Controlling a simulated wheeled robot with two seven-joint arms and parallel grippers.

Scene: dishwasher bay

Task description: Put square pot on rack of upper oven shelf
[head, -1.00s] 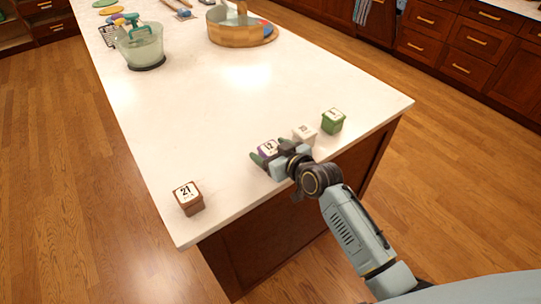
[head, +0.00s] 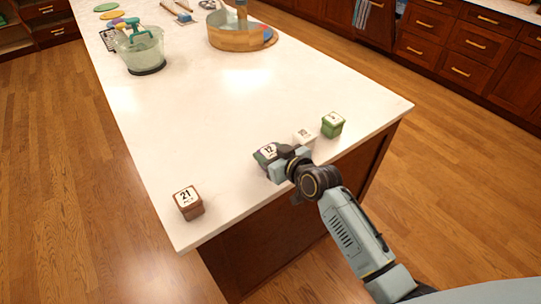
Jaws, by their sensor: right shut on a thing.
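My right gripper (head: 270,162) is at the near edge of the island counter, shut on a small purple-grey square box (head: 267,152) with a white label reading 12 on top. The fingers and wrist partly hide the box, and I cannot tell whether it still rests on the counter. No larger square pot, oven or oven rack can be made out in this view. My left gripper is not in view.
On the white counter (head: 220,110) stand a brown box labelled 21 (head: 188,203), a white box (head: 304,135) and a green box (head: 333,125). The counter's middle is clear.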

